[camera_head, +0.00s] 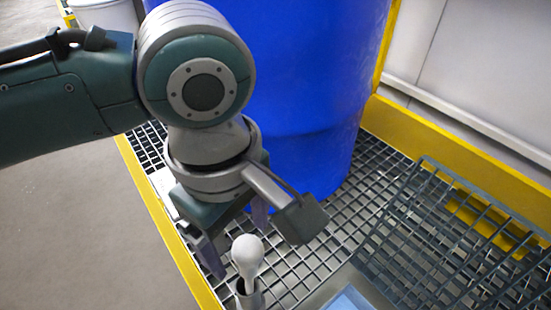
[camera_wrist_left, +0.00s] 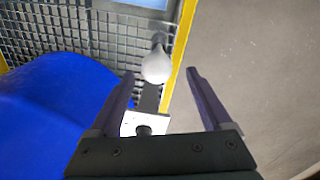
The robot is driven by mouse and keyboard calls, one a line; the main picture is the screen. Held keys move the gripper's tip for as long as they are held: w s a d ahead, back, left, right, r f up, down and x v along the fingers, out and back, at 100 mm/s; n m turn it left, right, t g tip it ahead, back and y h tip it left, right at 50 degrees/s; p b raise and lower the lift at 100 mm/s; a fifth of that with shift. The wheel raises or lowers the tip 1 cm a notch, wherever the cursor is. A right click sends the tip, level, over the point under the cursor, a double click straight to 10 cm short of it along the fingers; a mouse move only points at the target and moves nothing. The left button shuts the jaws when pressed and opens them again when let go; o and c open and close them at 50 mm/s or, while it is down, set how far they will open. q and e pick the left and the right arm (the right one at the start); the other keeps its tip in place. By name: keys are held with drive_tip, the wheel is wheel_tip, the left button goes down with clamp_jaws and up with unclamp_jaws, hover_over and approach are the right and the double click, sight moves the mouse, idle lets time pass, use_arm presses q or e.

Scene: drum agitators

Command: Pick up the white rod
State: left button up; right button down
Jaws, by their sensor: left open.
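The white rod (camera_head: 247,250) has a rounded, bulb-like white top and stands in a small grey holder (camera_head: 250,296) on the metal grating. In the left wrist view the rod (camera_wrist_left: 157,66) shows its pale head between the finger lines, nearer the left finger. My left gripper (camera_head: 238,248) is open, with its purple fingers pointing down close to the rod's head. The wrist view shows the open left gripper (camera_wrist_left: 161,73) with nothing clamped. I cannot tell whether a finger touches the rod. The rod's lower part is largely hidden. My right gripper is not in view.
A big blue drum (camera_head: 315,100) stands on the grating (camera_head: 300,235) behind the gripper. A yellow edge (camera_head: 165,225) borders the grating. A dark wire rack (camera_head: 450,235) is at the right, and a light blue tray (camera_head: 350,300) at the bottom. A white plate (camera_wrist_left: 145,122) lies near the drum.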

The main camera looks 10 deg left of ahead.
use_arm(q)
drive_tip(key=f+b, duration=0.1)
drive_tip(key=f, duration=0.1)
drive_tip(key=f+b, duration=0.3)
drive_tip(key=f, duration=0.1)
drive_tip(key=shift+w+f, duration=0.1)
drive_tip(key=shift+w, duration=0.2)
drive_tip(key=shift+c, duration=0.4)
clamp_jaws()
